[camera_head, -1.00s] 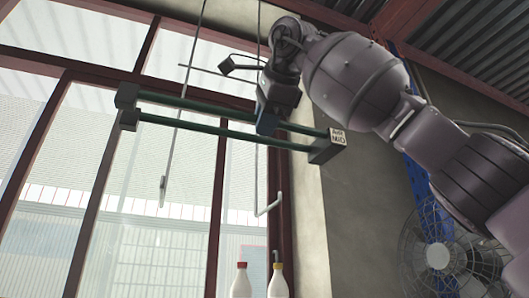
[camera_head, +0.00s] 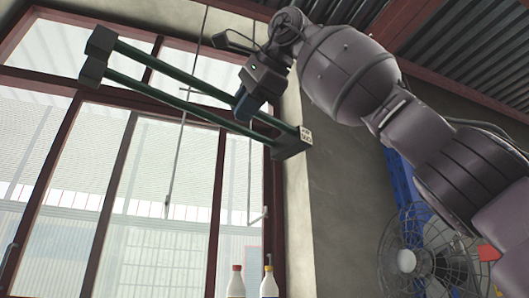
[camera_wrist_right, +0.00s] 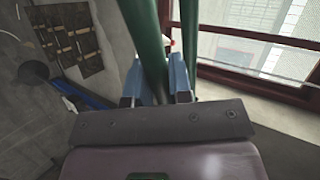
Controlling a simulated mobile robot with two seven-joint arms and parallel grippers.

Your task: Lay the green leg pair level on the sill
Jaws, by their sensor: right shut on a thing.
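The green leg pair (camera_head: 172,92) is two parallel green bars joined by dark blocks at both ends. It is held up in front of the window, tilted in the head view, with its left end higher; a small pale label sits on its right block. My right gripper (camera_head: 244,106) is shut on it, right of its middle. In the right wrist view a green bar (camera_wrist_right: 148,40) runs between the blue fingers (camera_wrist_right: 160,82), and another green bar shows beside it. My left gripper is not in view. I cannot make out the sill's top clearly in the head view.
Two white bottles, one red-capped (camera_head: 236,284) and one yellow-capped (camera_head: 268,284), stand low by the window. Thin rods (camera_head: 180,150) hang in front of the glass. A fan (camera_head: 420,258) stands at lower right. A dark board (camera_wrist_right: 70,38) is on the wall.

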